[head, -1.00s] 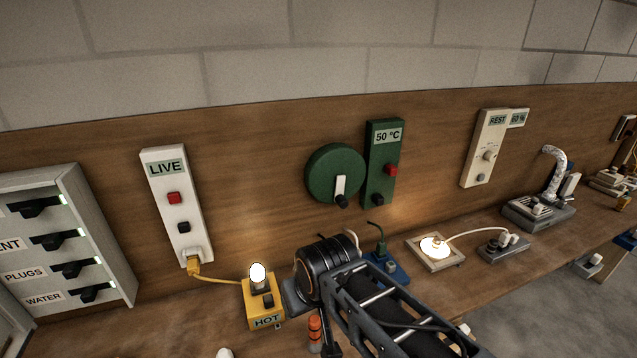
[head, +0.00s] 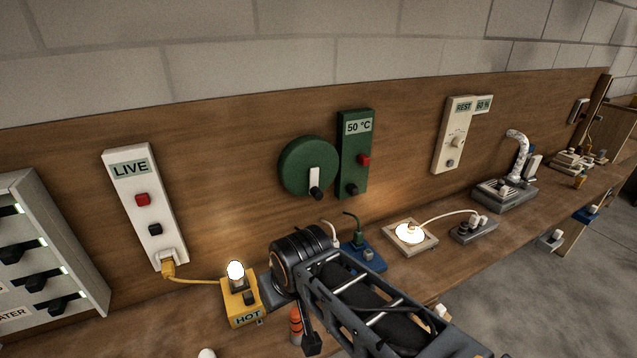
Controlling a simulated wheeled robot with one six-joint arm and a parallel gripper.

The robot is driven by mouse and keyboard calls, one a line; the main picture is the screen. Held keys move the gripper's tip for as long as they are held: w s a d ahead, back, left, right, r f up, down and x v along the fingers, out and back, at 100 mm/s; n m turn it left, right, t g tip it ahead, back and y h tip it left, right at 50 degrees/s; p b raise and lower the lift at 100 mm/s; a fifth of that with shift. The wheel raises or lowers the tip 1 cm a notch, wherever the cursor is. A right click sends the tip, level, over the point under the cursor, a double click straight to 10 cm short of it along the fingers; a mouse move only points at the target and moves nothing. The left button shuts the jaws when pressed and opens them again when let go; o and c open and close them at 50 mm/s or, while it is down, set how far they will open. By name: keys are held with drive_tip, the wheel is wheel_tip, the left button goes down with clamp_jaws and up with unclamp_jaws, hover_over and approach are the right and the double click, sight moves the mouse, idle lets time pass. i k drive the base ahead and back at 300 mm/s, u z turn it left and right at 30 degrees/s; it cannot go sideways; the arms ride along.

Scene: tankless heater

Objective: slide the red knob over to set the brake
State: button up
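Two red knob-like parts show in the head view, and I cannot tell which one the task means. No part marked as a brake can be made out. My arm reaches in from the lower right, its black end joint in front of the bench, below the green panel and apart from both red parts. My gripper's fingers cannot be made out, and anything held is hidden.
A yellow HOT box (head: 240,308) with a lit bulb is just left of my arm. An orange cylinder (head: 296,326) is below it. A blue block (head: 366,256) and a lit lamp plate (head: 400,246) are to the right. Grey switch boxes (head: 60,250) stand far left.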

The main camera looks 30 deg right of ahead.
sight(364, 161)
drive_tip(key=z, duration=1.3)
